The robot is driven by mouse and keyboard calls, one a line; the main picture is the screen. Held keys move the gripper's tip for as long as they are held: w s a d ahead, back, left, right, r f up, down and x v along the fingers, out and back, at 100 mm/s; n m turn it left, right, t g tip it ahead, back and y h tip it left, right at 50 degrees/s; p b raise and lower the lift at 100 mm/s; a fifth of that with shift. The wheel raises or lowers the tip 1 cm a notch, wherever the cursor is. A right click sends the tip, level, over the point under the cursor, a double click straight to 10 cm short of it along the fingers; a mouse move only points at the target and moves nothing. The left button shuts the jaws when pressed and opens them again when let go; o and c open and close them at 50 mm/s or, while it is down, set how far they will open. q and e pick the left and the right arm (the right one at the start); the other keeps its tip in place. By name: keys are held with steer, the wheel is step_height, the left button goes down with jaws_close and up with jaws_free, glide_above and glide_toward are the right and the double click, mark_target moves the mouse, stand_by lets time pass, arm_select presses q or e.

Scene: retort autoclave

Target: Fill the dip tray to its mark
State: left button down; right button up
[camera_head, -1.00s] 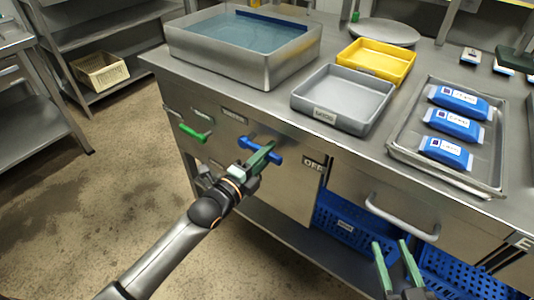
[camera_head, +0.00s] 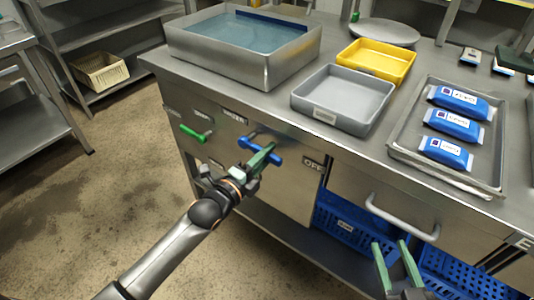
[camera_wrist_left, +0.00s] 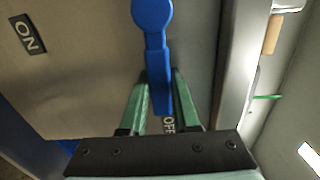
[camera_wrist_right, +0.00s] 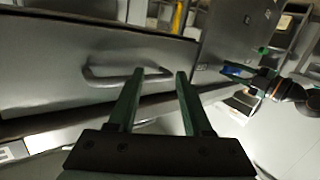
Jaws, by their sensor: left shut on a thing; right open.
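The large steel tray (camera_head: 240,70), at the back left of the counter in the head view, holds blue water (camera_head: 245,32). A dark blue band (camera_head: 272,19) runs along its inner far wall just above the water. The blue lever (camera_head: 246,144) is on the counter's front panel. My left gripper (camera_head: 262,158) is shut on its handle. In the left wrist view the lever (camera_wrist_left: 152,20) points towards the OFF label (camera_wrist_left: 168,124), and the ON label (camera_wrist_left: 28,34) is at the upper left. My right gripper (camera_head: 393,250) is open and empty in front of the drawer handle (camera_head: 402,218).
A green lever (camera_head: 196,133) is left of the blue one. A grey tray (camera_head: 330,117), a yellow tray (camera_head: 350,58) and a steel tray (camera_head: 400,150) with blue packs (camera_head: 452,124) are on the counter. Blue crates (camera_head: 345,225) are below. Floor at the left is clear.

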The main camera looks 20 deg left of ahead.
arm_select(q)
steer(key=shift+a+f+m, duration=0.1)
steer(key=shift+f+m, duration=0.6)
steer(key=shift+m, duration=0.4)
steer(key=shift+f, duration=0.1)
arm_select(e)
steer(key=shift+s+f, duration=0.1)
steer(key=shift+f, duration=0.5)
steer(key=shift+r, duration=0.1)
arm_select(q)
steer(key=c, duration=0.6)
jaws_free()
steer(key=shift+c, duration=0.2)
arm_select(e)
steer(key=shift+r, duration=0.25)
arm_select(q)
steer(key=shift+s, duration=0.1)
